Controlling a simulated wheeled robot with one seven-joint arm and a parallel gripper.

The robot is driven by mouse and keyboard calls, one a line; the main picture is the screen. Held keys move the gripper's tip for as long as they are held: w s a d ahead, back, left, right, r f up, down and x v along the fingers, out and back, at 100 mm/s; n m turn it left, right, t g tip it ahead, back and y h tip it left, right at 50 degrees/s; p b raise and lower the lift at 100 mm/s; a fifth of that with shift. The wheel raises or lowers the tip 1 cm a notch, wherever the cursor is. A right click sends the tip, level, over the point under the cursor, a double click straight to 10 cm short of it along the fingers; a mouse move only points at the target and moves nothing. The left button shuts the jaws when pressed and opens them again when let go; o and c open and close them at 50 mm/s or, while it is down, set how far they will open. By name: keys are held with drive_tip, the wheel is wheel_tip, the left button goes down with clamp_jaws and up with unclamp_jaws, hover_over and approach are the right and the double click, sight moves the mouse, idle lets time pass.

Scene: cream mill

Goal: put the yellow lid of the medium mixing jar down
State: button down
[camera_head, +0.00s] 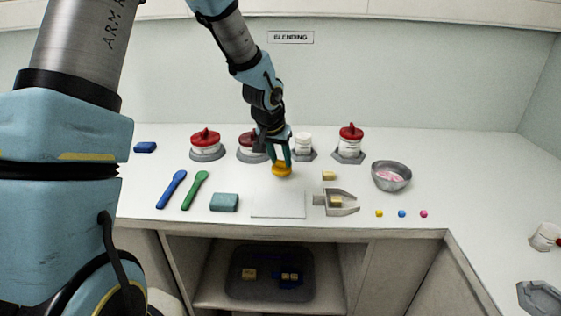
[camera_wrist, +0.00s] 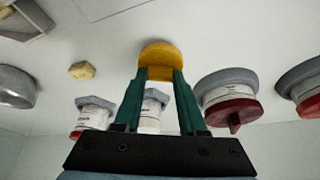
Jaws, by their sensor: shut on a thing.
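My gripper (camera_head: 281,160) is shut on the yellow lid (camera_head: 282,170), which also shows between the fingertips in the wrist view (camera_wrist: 158,62). The lid is low over the counter, just behind the white mat (camera_head: 278,205); I cannot tell whether it touches the counter. A white jar without a lid (camera_head: 304,143) stands in a grey holder behind and to the right of my gripper. In the wrist view this jar (camera_wrist: 153,104) shows between the fingers, partly hidden by them.
Red-lidded jars (camera_head: 207,145) (camera_head: 350,143) stand in the back row; another (camera_head: 247,146) is partly behind my gripper. A grey bowl (camera_head: 391,177), a scoop (camera_head: 337,203), a yellowish block (camera_head: 329,175), a teal block (camera_head: 224,202) and blue (camera_head: 172,189) and green spoons (camera_head: 195,190) lie around.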

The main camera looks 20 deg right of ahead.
drive_tip(key=shift+f, duration=0.75)
drive_tip(key=shift+f, duration=0.2)
drive_tip(key=shift+c, duration=2.4)
unclamp_jaws()
drive_tip(key=shift+r, duration=0.1)
drive_tip(key=shift+r, duration=0.1)
